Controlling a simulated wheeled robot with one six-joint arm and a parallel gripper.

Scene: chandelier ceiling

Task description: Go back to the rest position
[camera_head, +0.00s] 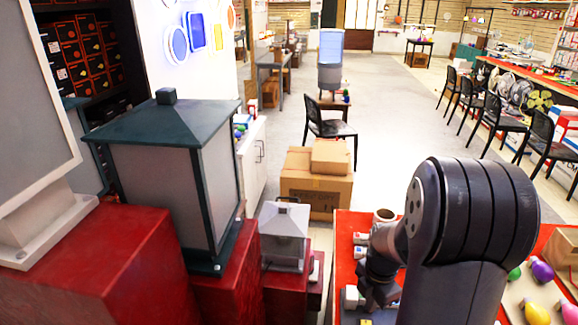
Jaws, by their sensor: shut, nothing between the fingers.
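My gripper (376,292) is a dark shape low in the picture, over the red tabletop (343,232). It is partly hidden behind my large grey arm link. It is shut, with nothing seen held in it. Small white and grey items lie close to it on the tabletop, and I cannot tell whether it touches any of them. A brown cup-like object (384,215) stands just beyond it.
At left, a dark green lantern (165,190) and a smaller grey lantern (284,235) stand on red blocks (95,265). Cardboard boxes (316,182) stand beyond the tabletop. A board (530,290) with colourful bulbs lies at right. The grey floor (400,110) is open mid-room; black chairs (330,125) stand around.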

